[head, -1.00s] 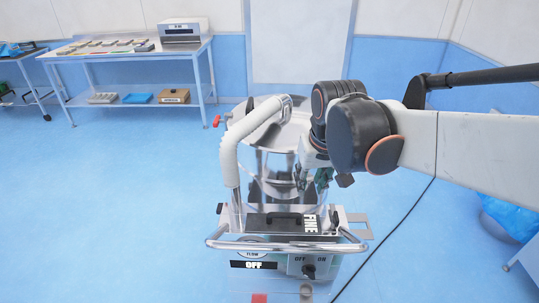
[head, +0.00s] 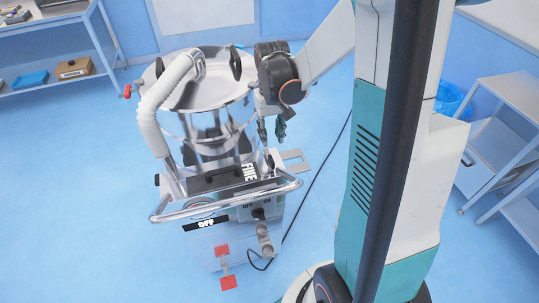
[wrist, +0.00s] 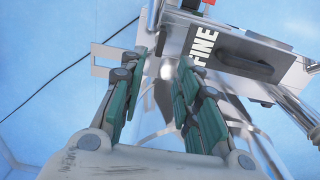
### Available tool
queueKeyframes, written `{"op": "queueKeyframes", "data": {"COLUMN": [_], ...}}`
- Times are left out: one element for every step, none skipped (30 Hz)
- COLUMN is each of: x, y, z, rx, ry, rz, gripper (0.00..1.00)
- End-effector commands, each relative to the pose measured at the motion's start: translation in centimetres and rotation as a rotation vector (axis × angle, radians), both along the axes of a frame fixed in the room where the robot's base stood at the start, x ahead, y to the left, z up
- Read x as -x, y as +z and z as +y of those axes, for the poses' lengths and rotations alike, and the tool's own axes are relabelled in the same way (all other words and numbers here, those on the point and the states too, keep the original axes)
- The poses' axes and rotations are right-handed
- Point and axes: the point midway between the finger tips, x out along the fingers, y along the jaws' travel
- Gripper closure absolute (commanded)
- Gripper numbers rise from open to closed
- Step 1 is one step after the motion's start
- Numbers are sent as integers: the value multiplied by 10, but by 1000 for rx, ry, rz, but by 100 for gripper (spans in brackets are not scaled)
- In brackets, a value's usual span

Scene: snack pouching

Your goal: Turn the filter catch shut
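The filter unit (head: 190,188) is a black-topped metal drawer with a handle and the word FINE, low on the front of a steel vacuum machine. It also shows at the upper right of the wrist view (wrist: 258,48). My gripper (head: 271,131) points down just above the right end of the filter unit. In the wrist view its green-padded fingers (wrist: 164,60) are apart with a gap between them. A shiny metal part (wrist: 163,72) shows beyond that gap; I cannot tell whether it is the catch. I see no contact with the catch, and its angle is unclear.
A slotted metal plate (head: 293,155) sticks out to the right of the machine. A white hose (head: 152,115) and a front rail (head: 225,207) flank the filter unit. A black cable runs along the floor at right. A metal cart (head: 500,140) stands farther right.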

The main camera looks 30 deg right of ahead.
Motion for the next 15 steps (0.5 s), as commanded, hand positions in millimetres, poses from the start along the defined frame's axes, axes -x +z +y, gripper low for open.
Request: {"op": "queueKeyframes", "data": {"x": [0,-1,0,-1,-1,0,0,0,-1,-1,0,0,-1,0,0], "y": [-14,-20,-28,-34,-40,-48,-54,-60,-67,-72,-77,-83,-87,-90,-95], "z": [0,0,0,0,0,0,0,0,0,0,0,0,0,0,0], "rx": [0,0,0,0,0,0,0,0,0,0,0,0,0,0,0], "ry": [0,0,0,0,0,0,0,0,0,0,0,0,0,0,0], "rz": [0,0,-1,-1,-1,-1,-1,-1,-1,-1,-1,-1,-1,-1,-1], "gripper": [70,70,70,70,70,70,70,70,70,70,70,70,70,70,70]}}
